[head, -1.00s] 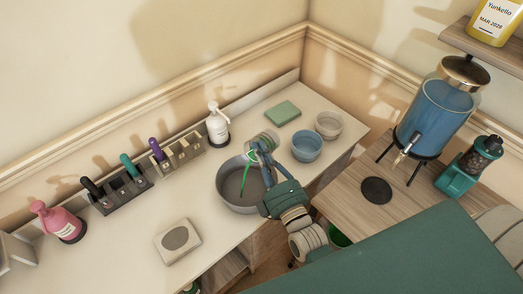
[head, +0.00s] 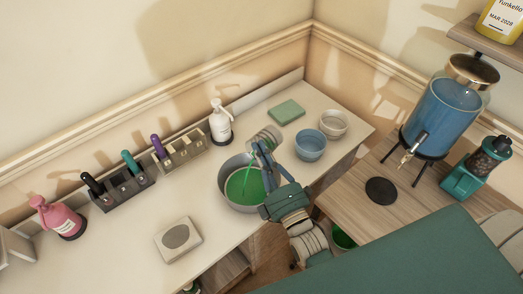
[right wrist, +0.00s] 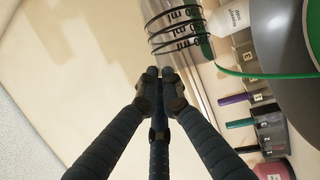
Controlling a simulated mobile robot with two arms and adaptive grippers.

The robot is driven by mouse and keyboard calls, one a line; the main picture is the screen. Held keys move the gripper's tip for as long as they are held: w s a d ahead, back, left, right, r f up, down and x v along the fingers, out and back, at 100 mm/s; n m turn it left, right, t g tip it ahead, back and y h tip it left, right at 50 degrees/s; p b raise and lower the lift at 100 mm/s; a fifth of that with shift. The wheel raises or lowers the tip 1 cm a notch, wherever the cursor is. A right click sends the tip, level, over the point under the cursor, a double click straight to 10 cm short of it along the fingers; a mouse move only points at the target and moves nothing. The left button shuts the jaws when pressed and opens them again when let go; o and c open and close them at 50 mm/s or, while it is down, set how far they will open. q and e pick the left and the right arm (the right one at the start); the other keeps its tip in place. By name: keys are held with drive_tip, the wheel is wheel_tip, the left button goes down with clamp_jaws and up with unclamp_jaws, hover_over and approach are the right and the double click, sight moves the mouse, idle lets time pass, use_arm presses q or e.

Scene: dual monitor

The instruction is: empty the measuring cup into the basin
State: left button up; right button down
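The clear measuring cup (head: 264,138) is tipped over the grey basin (head: 231,167). A thin green stream (head: 249,172) runs from it, and green liquid (head: 243,187) covers the basin's floor. My right gripper (head: 261,154) is shut on the measuring cup at the basin's far right side. In the right wrist view the fingers (right wrist: 160,78) close together beside the cup (right wrist: 178,28), which has black markings and some green liquid inside. The basin (right wrist: 262,22) also shows there at the upper right. My left gripper is not in view.
Blue (head: 310,146) and beige (head: 333,124) bowls stand right of the basin, with a green sponge (head: 286,113) behind. A white pump bottle (head: 220,122) stands near the wall. A blue drink dispenser (head: 440,112) is on the wooden table. The counter front left is mostly clear.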

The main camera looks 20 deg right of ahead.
drive_tip(key=shift+s+a+n+b, duration=0.15)
drive_tip(key=shift+a+n+b, duration=0.05)
drive_tip(key=shift+n+b, duration=0.3)
drive_tip(key=shift+s+a+n+t+y+b, duration=0.1)
drive_tip(key=shift+a+n+t+y+b, duration=0.1)
drive_tip(key=shift+n+t+y+b, duration=0.3)
drive_tip(key=shift+f, duration=0.1)
drive_tip(key=shift+s+a+n+b, duration=0.15)
drive_tip(key=shift+a+n+b, duration=0.2)
drive_tip(key=shift+n, duration=0.35)
drive_tip(key=shift+d, duration=0.1)
